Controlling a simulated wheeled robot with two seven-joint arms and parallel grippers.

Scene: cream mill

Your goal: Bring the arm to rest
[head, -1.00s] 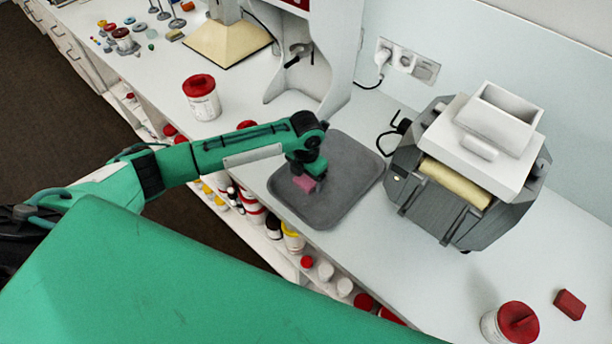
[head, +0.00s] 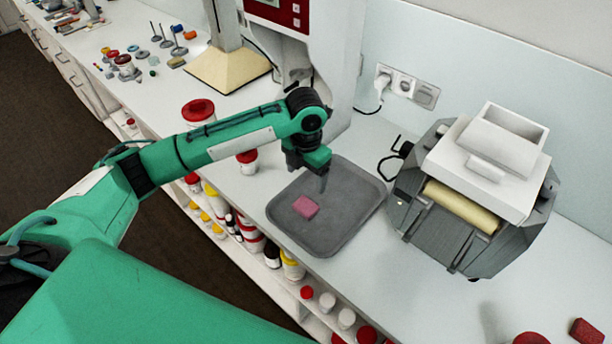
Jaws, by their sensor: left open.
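My left arm comes in from the left, and its gripper (head: 323,184) hangs above the grey tray (head: 345,222). The gripper is open and empty, its fingers pointing down. A pink block (head: 306,207) lies flat on the left part of the tray, just to the left of and below the gripper, apart from it. My right gripper is not in view.
The roller mill (head: 470,205) stands right of the tray. The white machine (head: 345,60) rises behind my left gripper. Red-lidded tubs (head: 198,111) stand on the counter. A red block (head: 587,331) lies at the lower right. Jars fill the shelf below the counter edge.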

